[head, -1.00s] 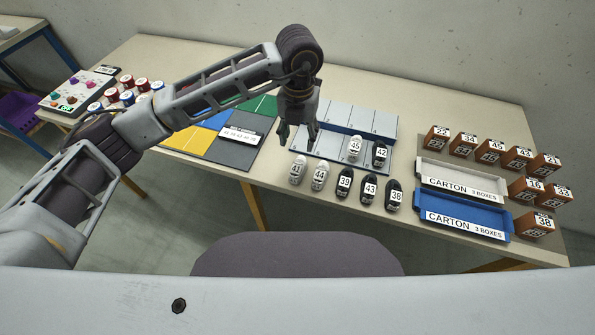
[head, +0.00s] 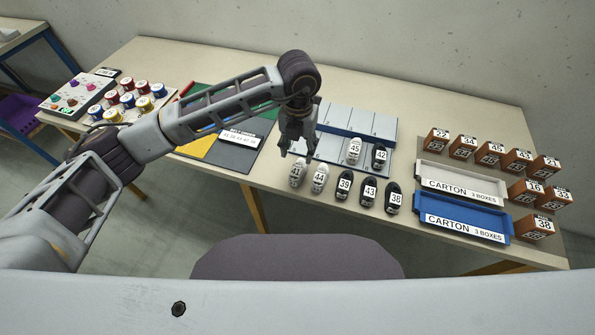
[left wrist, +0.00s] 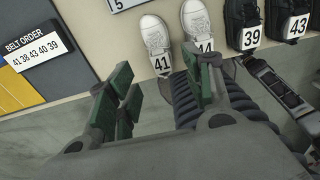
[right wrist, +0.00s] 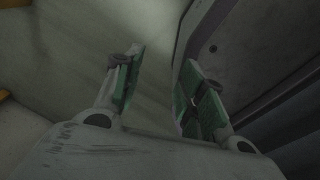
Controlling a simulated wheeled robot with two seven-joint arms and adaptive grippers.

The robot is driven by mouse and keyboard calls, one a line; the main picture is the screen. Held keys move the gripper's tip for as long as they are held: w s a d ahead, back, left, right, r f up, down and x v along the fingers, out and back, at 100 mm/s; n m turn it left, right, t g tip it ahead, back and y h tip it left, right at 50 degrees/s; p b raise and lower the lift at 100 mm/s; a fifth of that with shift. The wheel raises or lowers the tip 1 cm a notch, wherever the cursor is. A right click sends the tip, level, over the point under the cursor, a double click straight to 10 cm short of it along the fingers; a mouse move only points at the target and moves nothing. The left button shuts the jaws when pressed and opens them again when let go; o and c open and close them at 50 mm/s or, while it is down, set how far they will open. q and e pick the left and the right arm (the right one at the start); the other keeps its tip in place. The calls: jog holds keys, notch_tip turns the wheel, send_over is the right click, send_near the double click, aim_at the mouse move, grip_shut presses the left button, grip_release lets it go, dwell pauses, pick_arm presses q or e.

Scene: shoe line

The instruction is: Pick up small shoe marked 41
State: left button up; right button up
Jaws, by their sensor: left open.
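The small white shoe marked 41 (head: 297,174) stands at the front edge of the table, the leftmost of the front row. It also shows in the left wrist view (left wrist: 155,38), with its 41 label facing me. My left gripper (head: 296,150) is open and empty, above and just behind that shoe in the head view. In the left wrist view its green-padded fingers (left wrist: 163,92) are apart, with the shoe beyond the gap between them. My right gripper (right wrist: 157,88) shows only in the right wrist view, fingers apart with nothing between them.
White shoe 44 (head: 319,178) stands close to the right of 41. Black shoes 39 (head: 345,184), 43 and 38 follow along the edge. The belt order board (head: 238,136) lies left; cartons (head: 462,226) and brown boxes stand right.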

aim_at(298, 167)
pick_arm(q)
notch_tip(298, 167, down, 4)
jog(key=shift+r, duration=0.25)
jog(key=shift+f, duration=0.8)
jog(key=shift+f+p, duration=0.35)
notch_tip(298, 167, down, 3)
jog(key=shift+a+r, duration=0.1)
jog(key=shift+f+p, duration=0.3)
jog(key=shift+f, duration=0.3)
jog(key=shift+w, duration=0.1)
jog(key=c, duration=0.8)
pick_arm(e)
jog(key=shift+a+r, duration=0.65)
jog(key=shift+a, duration=0.2)
jog(key=shift+s, duration=0.1)
